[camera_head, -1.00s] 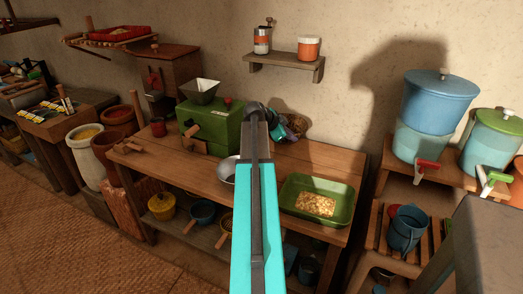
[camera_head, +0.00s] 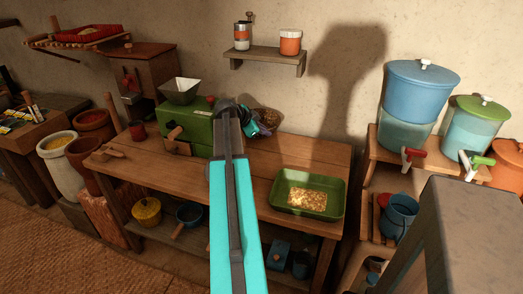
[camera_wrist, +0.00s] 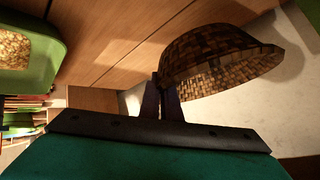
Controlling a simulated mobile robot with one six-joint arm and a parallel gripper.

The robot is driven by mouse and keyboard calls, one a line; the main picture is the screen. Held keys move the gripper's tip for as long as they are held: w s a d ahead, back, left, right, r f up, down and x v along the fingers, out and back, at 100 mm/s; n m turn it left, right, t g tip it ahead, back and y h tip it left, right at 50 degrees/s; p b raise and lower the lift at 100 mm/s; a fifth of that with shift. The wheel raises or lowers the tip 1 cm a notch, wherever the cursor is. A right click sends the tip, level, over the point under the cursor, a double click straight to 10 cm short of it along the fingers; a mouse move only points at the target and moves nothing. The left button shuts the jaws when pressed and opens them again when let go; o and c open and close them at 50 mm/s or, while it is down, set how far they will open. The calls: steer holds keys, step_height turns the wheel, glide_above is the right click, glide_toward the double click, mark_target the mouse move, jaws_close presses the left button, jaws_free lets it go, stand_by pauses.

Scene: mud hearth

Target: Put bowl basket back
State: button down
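The bowl basket (camera_wrist: 215,62) is a brown woven bowl in a checkered weave. It is large in the wrist view, and its near edge lies between the dark fingers of my gripper (camera_wrist: 163,100). My gripper appears shut on that edge. In the head view, my gripper (camera_head: 262,124) is over the back of the wooden table, near the wall. The basket (camera_head: 268,116) shows there only in small part, behind the gripper. The exact gap between basket and tabletop cannot be told.
The table (camera_head: 255,178) holds a green box-shaped mill (camera_head: 196,128) left of my gripper and a green tray (camera_head: 307,193) with yellowish pieces at right. A wall shelf (camera_head: 265,60) carries a grinder and an orange jar. Blue (camera_head: 420,90) and green dispensers stand at right. The table's middle is mostly clear.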

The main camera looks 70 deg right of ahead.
steer(key=shift+s+f+p, duration=0.1)
steer(key=shift+f+p, duration=0.25)
steer(key=shift+f, duration=2.4)
steer(key=shift+f, duration=1.85)
steer(key=shift+f, duration=0.15)
steer(key=c, duration=2)
jaws_free()
steer(key=shift+r+p, duration=0.2)
steer(key=shift+p, duration=0.1)
steer(key=b+v, duration=0.2)
steer(key=v, duration=1)
